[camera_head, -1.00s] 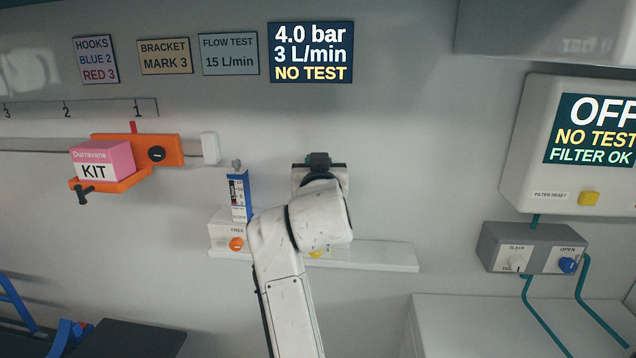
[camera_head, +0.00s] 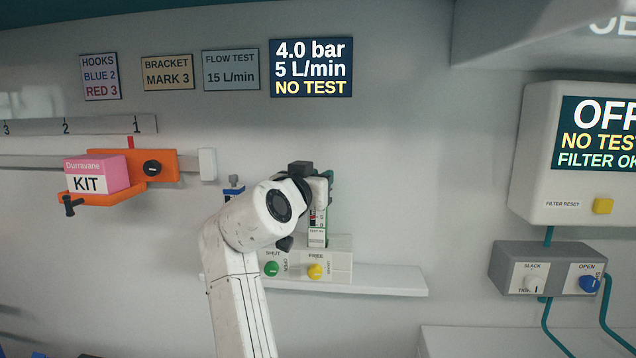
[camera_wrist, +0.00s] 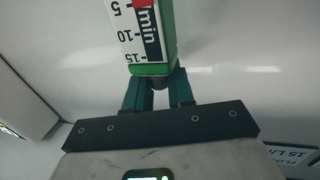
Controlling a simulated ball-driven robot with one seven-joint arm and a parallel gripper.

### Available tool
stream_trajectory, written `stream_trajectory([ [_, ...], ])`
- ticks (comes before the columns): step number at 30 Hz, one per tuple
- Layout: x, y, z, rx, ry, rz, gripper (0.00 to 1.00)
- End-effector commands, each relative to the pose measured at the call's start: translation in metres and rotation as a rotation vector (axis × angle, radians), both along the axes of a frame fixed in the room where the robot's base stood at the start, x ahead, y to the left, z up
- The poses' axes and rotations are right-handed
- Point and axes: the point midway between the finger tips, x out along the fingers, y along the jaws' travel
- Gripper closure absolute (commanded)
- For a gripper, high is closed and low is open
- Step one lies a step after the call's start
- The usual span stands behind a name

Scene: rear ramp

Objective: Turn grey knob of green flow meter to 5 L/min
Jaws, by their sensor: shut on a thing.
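My gripper (camera_wrist: 159,86) is shut on the grey knob (camera_wrist: 160,80) at the meter's top end; the knob is mostly hidden between the teal fingers. The wall display (camera_head: 311,68) reads 4.0 bar, 5 L/min, NO TEST.
A blue flow meter (camera_head: 234,193) is mostly hidden behind my arm. Green (camera_head: 271,269) and yellow (camera_head: 315,271) knobs sit below the meters. An orange bracket (camera_head: 162,161) with a pink kit box is at left, a grey valve box (camera_head: 545,270) at right.

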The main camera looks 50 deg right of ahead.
Motion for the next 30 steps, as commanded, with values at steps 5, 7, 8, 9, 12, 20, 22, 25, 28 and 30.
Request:
stream_trajectory([
  [5, 0.0, 0.001, 0.001, -0.002, -0.003, 0.002, 1.0],
  [7, 0.0, 0.001, 0.001, -0.002, -0.003, 0.002, 0.74],
  [8, 0.0, 0.001, 0.001, -0.002, -0.003, 0.002, 0.71],
  [9, 0.0, 0.001, 0.001, -0.001, -0.003, 0.002, 0.67],
  [12, 0.0, 0.0, 0.001, -0.001, -0.002, 0.002, 0.59],
  [20, -0.001, 0.002, 0.0, -0.001, 0.0, 0.002, 0.59],
  [22, -0.002, 0.006, 0.0, -0.001, -0.002, 0.002, 0.59],
  [25, -0.007, 0.019, 0.0, -0.003, -0.001, 0.004, 0.59],
  [28, -0.014, 0.036, -0.001, -0.002, -0.002, 0.005, 0.59],
  [30, -0.02, 0.049, -0.001, -0.002, -0.003, 0.005, 0.59],
])
